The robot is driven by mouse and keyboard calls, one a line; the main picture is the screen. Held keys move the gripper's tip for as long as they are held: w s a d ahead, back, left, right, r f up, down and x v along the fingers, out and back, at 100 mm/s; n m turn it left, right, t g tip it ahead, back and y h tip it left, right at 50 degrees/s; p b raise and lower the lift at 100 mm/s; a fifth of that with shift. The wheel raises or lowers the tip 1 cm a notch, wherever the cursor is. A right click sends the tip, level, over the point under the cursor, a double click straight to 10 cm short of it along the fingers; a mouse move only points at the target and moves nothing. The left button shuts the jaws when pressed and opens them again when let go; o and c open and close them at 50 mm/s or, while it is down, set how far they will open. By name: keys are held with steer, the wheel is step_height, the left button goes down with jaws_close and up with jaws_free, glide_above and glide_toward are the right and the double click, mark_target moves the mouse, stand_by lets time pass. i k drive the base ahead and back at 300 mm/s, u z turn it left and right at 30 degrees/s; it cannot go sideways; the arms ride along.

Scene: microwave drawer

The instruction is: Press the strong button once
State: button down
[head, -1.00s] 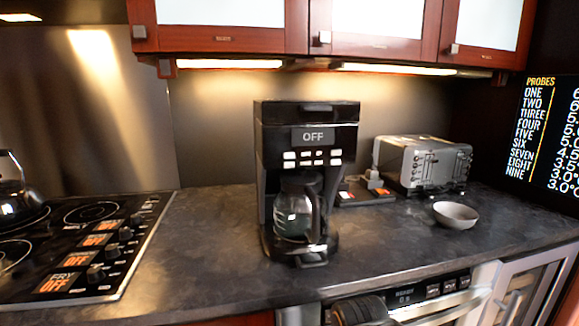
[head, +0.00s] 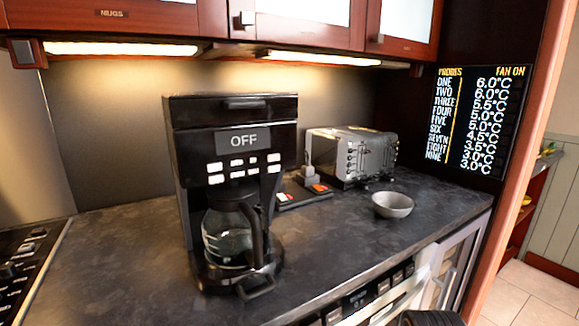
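The coffee maker (head: 230,190) is black and stands upright on the dark counter, left of centre in the head view. Its display (head: 243,140) reads OFF. Below the display are two rows of small white buttons (head: 238,174). Their labels are too small to read, so I cannot tell which one is the strong button. A glass carafe (head: 226,235) with a black handle sits in the machine. My gripper's fingers do not show. Only a dark ribbed piece, seemingly of my arm, shows at the bottom edge, apart from the coffee maker.
A silver toaster (head: 352,158), a grey bowl (head: 393,205) and a small dark tray (head: 290,202) stand to the right. Cabinets (head: 300,22) hang above. A stove (head: 25,262) is at the left, a probe screen (head: 480,122) at the right. The counter front (head: 120,280) is clear.

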mark_target(215, 179)
steer(key=z, duration=0.9)
steer(key=k, duration=0.8)
steer(key=u, duration=1.85)
